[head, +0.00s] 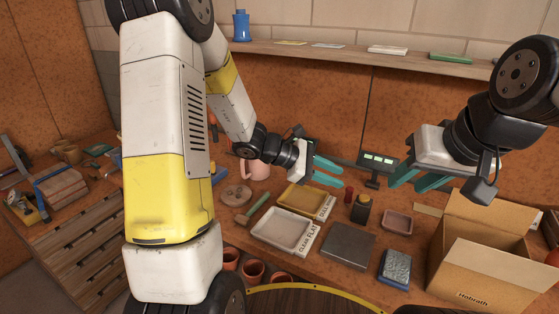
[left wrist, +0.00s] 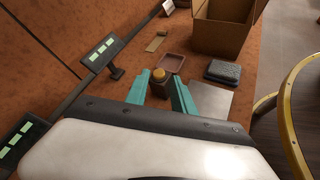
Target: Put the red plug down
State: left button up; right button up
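I cannot make out the red plug in that view. My right gripper (head: 415,180) hangs at the right above the bench, with its fingers apart and empty.
Two trays, white (head: 282,230) and yellow (head: 301,199), lie left of the jar. A dark grey slab (head: 348,245), a pink dish (head: 397,222), a blue-grey block (head: 395,268) and an open cardboard box (head: 485,265) are near. A small display (head: 377,162) stands behind.

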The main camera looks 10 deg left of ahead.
pick_arm(q)
jog(key=s+a+r+m+t+y, duration=0.1)
jog(key=s+a+r+m+y, duration=0.4)
jog(key=s, duration=0.5)
jog(key=s+a+r+m+t+y, duration=0.2)
jog(key=s+a+r+m+y, duration=0.2)
jog(key=s+a+r+m, duration=0.5)
jog(key=s+a+m, duration=0.1)
jog(key=a+m, duration=0.1)
jog(key=m, duration=0.1)
jog(key=shift+a+y, duration=0.15)
jog(key=shift+y, duration=0.25)
